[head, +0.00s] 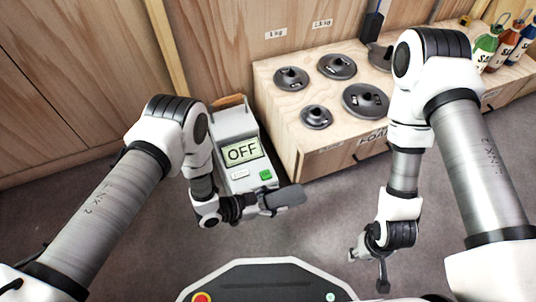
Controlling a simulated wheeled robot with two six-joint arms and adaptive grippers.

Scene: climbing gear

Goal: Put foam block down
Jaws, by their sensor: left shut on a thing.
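A grey foam block (284,196) with rounded ends is held out level in my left gripper (262,201). The gripper is shut on the block's left part, and the block's right end sticks out past the fingers. The block is in the air over the floor, in front of the wooden bench and just right of the white scale's front. My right gripper (369,268) hangs low at the right, pointing down, with its fingers apart and nothing between them.
A white scale (231,122) shows OFF and has a green button. A wooden bench (277,116) carries several dark round weights (366,100), with a front label partly cut off. Coloured bottles (487,46) stand at the far right. Grey floor (310,235) between my arms is clear.

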